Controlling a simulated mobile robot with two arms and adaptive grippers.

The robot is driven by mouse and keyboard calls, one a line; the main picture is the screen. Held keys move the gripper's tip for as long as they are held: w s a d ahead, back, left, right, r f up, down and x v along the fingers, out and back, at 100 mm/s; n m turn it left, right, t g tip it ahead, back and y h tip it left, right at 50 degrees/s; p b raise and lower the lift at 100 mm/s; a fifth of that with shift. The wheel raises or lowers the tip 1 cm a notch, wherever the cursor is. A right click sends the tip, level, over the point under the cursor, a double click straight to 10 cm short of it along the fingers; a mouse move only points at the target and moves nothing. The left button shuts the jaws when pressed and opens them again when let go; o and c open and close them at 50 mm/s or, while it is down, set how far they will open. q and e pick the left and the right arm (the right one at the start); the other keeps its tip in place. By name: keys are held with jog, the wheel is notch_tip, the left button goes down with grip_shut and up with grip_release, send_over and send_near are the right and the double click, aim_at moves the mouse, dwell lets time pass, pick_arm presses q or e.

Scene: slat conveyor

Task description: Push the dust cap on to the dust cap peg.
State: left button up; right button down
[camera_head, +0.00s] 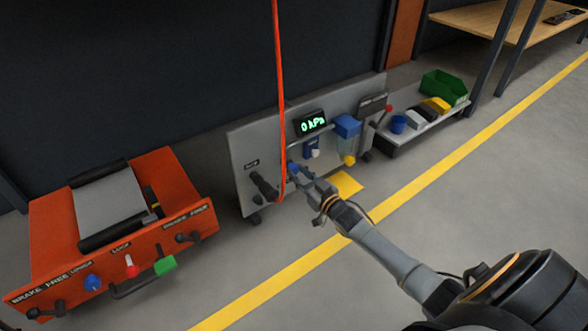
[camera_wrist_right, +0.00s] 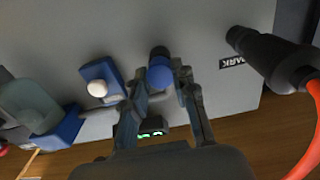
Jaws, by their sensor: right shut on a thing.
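The dust cap (camera_wrist_right: 160,74) is a small round blue piece. My right gripper (camera_wrist_right: 163,88) is shut on it, close in front of the grey panel. A short dark piece (camera_wrist_right: 159,52), which looks like the dust cap peg, shows right behind the cap in the right wrist view. I cannot tell whether the cap is around it or only up against it. In the head view my right gripper (camera_head: 297,172) reaches the panel's front face; the blue cap (camera_head: 293,167) shows at its tips, and the peg is hidden. My left gripper is not in view.
The grey panel (camera_head: 241,150) carries a black coupling (camera_head: 264,186) with a red hose (camera_head: 279,80) beside the PARK label, a 0 kPa display (camera_head: 311,125) and a blue-topped filter (camera_head: 347,126). An orange roller unit (camera_head: 165,178) stands left. Open floor lies in front.

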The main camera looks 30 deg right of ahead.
jog(key=shift+s+d+p, duration=0.1)
jog(key=shift+s+p, duration=0.8)
jog(key=shift+s, duration=0.3)
jog(key=shift+s+d+p, duration=0.1)
jog(key=shift+s+p, duration=1)
jog(key=shift+s, duration=0.7)
